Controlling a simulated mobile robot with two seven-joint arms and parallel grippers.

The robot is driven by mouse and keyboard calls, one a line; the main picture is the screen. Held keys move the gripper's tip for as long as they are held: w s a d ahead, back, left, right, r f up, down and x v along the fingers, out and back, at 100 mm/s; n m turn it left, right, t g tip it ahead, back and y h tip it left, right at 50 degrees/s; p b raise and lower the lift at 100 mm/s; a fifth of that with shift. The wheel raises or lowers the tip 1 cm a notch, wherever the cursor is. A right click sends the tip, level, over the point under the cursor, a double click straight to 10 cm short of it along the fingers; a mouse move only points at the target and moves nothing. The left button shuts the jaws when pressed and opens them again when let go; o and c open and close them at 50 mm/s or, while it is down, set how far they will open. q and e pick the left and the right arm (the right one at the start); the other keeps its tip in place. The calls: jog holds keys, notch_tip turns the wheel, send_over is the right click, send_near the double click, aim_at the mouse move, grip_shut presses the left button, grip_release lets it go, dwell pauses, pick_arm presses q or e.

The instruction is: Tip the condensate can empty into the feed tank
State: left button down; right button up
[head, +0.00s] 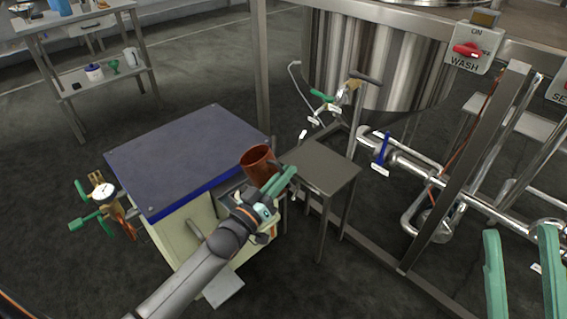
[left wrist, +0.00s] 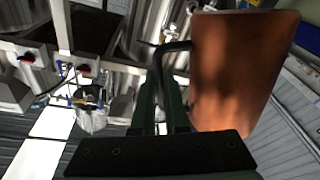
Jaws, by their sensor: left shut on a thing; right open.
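The condensate can (head: 256,160) is a copper-coloured cylinder with its open mouth facing up and only a slight lean. My left gripper (head: 284,178) is shut on its handle, beside the small steel stand. In the left wrist view the can (left wrist: 243,70) fills the upper right and its dark handle (left wrist: 172,48) runs between the fingers (left wrist: 163,105). The can's contents are hidden. A large steel tank (head: 370,60) stands behind, beyond the can; no label marks it as the feed tank. My right gripper (head: 520,275) is open and empty at the lower right.
A small steel stand (head: 320,165) is right of the can. A blue-topped cabinet (head: 185,155) is to the left, with a gauge and green-handled valves (head: 103,192). Pipes with a blue valve handle (head: 381,148), frame posts and a WASH switch box (head: 472,48) occupy the right.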

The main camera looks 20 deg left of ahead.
pick_arm(q)
jog(key=shift+f+m, duration=0.15)
jog(key=shift+m, duration=0.35)
jog(key=shift+f, duration=0.1)
jog(key=shift+a+f+m+g+p, duration=0.15)
jog(key=shift+f+m+g+p, duration=0.3)
jog(key=shift+m, duration=0.25)
jog(key=shift+a+f+m+g+p, duration=0.25)
jog(key=shift+f+m+g+p, duration=0.45)
jog(key=shift+f+m, duration=0.55)
pick_arm(e)
jog(key=w+f+m+g+h, duration=0.1)
jog(key=w+f+m+h, duration=0.2)
jog(key=f, duration=0.3)
jog(key=w+d+f+m+g+h, duration=0.1)
jog(key=w+f+m+h, duration=0.3)
jog(key=f+h, duration=0.1)
jog(key=shift+d+f+g+h, duration=0.25)
jog(key=shift+f+g+h, duration=0.05)
jog(key=shift+f, duration=0.2)
pick_arm(q)
jog(key=shift+r, duration=0.15)
pick_arm(e)
jog(key=shift+f, duration=0.1)
pick_arm(q)
jog(key=shift+s+d, duration=0.1)
